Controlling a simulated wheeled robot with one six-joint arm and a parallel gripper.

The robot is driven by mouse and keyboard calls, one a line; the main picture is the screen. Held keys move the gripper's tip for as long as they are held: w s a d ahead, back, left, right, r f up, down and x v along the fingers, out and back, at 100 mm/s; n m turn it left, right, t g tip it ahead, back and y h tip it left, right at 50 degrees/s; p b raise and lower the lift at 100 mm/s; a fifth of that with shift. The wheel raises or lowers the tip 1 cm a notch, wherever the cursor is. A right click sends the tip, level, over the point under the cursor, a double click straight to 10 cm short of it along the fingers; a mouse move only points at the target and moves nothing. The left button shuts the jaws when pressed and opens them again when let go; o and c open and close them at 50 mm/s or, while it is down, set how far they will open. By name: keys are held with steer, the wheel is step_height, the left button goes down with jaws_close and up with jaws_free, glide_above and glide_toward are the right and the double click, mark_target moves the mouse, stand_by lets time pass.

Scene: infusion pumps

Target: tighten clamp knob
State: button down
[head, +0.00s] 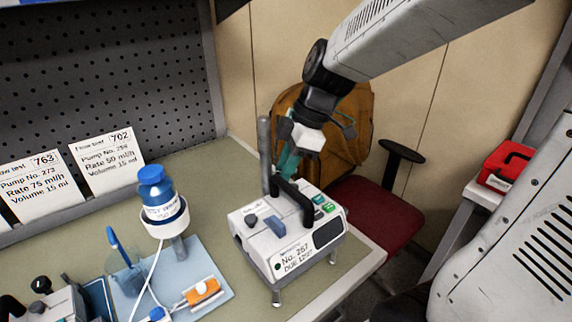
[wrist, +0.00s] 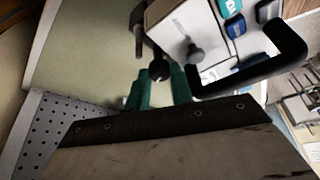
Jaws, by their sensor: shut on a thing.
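The white pump (head: 290,235) with a black carry handle stands at the bench's right end, against a grey upright pole (head: 265,150). In the wrist view its white case (wrist: 185,30) fills the upper right. The black clamp knob (wrist: 159,70) is at the back of the pump, between the teal fingertips of my gripper (wrist: 160,84). My gripper is shut on it. In the head view my gripper (head: 287,166) reaches down behind the pump handle, and the pump and handle hide the knob. The contact faces are too dark to see clearly.
A blue-capped bottle (head: 155,190) stands in a white holder left of the pump, over a light blue tray (head: 205,302). A red case (head: 507,165) sits at right. Bare bench lies behind the pump.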

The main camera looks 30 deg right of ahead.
mark_target(300, 181)
steer(key=shift+m+t, duration=0.4)
steer(key=shift+m, duration=0.7)
steer(key=c, duration=1.5)
jaws_free()
steer(key=shift+r, duration=0.1)
steer(key=v, duration=0.7)
steer(key=shift+s+r, duration=0.15)
steer(key=shift+r, duration=0.2)
steer(key=shift+m, duration=0.3)
